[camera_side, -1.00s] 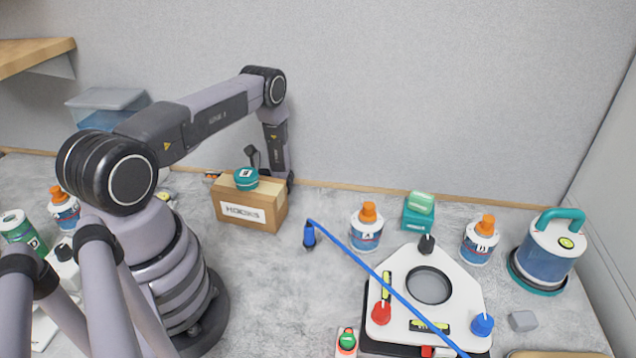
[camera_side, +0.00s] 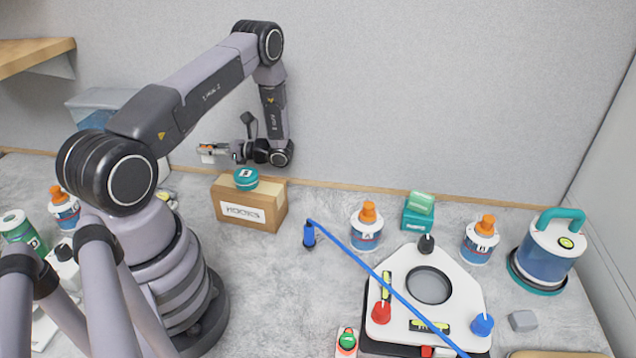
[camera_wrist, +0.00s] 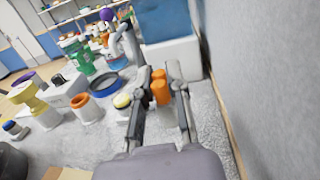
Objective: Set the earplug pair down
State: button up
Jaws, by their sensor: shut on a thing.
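The earplug pair (camera_wrist: 160,88) is two short orange cylinders side by side between the fingertips in the wrist view. My gripper (camera_wrist: 160,86) is shut on it, with one dark finger on each side. In the side view my gripper (camera_side: 208,151) is above and behind the cardboard box, pointing left and roughly level. The earplugs are too small to make out in that view.
A cardboard HOOKS box (camera_side: 248,203) with a teal round tin (camera_side: 246,179) on top stands just in front of my gripper. The back wall (camera_wrist: 245,70) runs close along the right in the wrist view.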

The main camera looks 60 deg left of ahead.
jog(key=w+d+r+m+t+y, duration=0.35)
jog(key=w+d+m+t, duration=0.25)
jog(key=w+d+t, duration=0.35)
jog(key=w+d+r+m+t+y, duration=0.2)
jog(key=w+d+r+m+t, duration=0.35)
jog(key=w+d+t, duration=0.45)
jog(key=w+d+r+m+t+h, duration=0.1)
jog(key=d+r+m+t+h, duration=0.1)
jog(key=d+m+t+h, duration=0.7)
jog(key=shift+w+d+r+m+t, duration=0.4)
jog(key=shift+d+m, duration=0.35)
jog(key=shift+d, duration=1.3)
jog(key=shift+s+f+y, duration=0.1)
jog(key=shift+f+y, duration=0.1)
jog(key=shift+y, duration=0.05)
